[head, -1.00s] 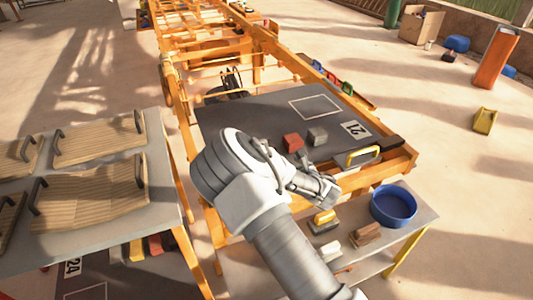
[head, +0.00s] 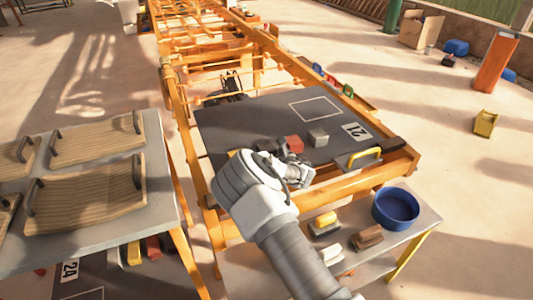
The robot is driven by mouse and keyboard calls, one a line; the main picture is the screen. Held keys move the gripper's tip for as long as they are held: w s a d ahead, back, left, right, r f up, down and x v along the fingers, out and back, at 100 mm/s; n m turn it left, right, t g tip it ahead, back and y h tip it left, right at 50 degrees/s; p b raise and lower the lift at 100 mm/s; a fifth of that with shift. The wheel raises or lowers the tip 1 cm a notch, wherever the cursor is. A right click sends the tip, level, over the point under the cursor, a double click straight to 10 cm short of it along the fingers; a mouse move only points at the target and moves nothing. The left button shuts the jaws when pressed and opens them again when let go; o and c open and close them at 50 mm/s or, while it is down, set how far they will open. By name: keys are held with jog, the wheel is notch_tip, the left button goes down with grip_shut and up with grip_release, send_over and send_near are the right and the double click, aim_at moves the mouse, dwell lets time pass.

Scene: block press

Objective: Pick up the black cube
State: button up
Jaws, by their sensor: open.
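A dark grey block (head: 267,144), the darkest one I see on the mat, lies left of the red block (head: 293,143); my arm partly hides it, and I cannot tell surely that it is the black cube. A lighter grey block (head: 318,138) lies right of the red one. All are on the dark mat (head: 240,118) marked 21. My gripper (head: 304,176) is open, seen small and from behind, near the mat's front edge, in front of the red block. I see nothing held in it; its fingertips are hard to make out.
A yellow handle (head: 365,158) stands at the mat's front right. A bit of yellow (head: 233,153) shows behind my arm. In front, a lower shelf holds a blue bowl (head: 396,208) and several blocks and brushes. A grey table with wooden trays (head: 85,190) is at left.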

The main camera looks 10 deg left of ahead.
aim_at(269, 151)
jog(key=shift+b+x, duration=0.4)
jog(key=shift+x, duration=1.8)
jog(key=shift+r, duration=0.15)
jog(key=shift+r, duration=0.1)
grip_shut()
